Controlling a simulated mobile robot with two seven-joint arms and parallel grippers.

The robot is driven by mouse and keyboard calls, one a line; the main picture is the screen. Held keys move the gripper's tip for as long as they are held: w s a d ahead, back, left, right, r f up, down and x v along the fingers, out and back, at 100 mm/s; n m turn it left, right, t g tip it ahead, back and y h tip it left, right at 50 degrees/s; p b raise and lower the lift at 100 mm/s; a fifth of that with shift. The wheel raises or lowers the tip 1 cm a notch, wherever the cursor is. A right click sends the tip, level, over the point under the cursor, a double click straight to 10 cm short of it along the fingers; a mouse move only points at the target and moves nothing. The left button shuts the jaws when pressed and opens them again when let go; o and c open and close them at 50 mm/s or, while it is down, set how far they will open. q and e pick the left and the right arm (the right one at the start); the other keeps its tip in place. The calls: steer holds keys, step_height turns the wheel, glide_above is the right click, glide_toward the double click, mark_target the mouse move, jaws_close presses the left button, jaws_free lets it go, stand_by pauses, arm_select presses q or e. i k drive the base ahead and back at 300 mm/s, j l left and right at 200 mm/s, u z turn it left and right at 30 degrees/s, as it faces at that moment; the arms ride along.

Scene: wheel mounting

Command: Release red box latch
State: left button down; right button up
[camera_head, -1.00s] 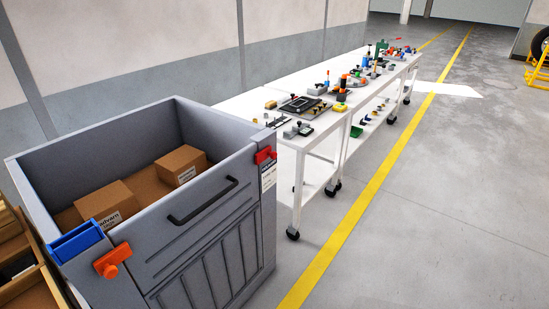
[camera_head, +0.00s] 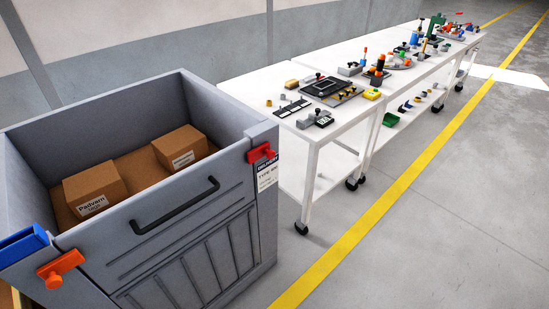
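A large grey box (camera_head: 215,235) stands at the lower left in the head view, with a black handle (camera_head: 176,207) on its front panel. A red latch (camera_head: 261,153) sits at the top right corner of that panel. An orange-red latch (camera_head: 61,269) sits at the panel's left end, beside a blue piece (camera_head: 22,244) on the rim. Two cardboard boxes, one nearer (camera_head: 95,188) and one farther (camera_head: 180,149), lie inside the grey box. Neither of my grippers is in view.
White wheeled tables (camera_head: 230,88) with several tools and fixtures stand behind and to the right of the grey box. A yellow line (camera_head: 405,183) runs along the floor. The grey floor (camera_head: 470,210) at the right is clear.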

mark_target(259, 152)
steer(key=i+l+u, duration=0.1)
steer(key=i+l, duration=0.15)
steer(key=i+l+u, duration=0.1)
steer(key=l, duration=0.4)
steer(key=i+l+u, duration=0.1)
steer(key=i+l, duration=0.2)
steer(key=l, duration=0.1)
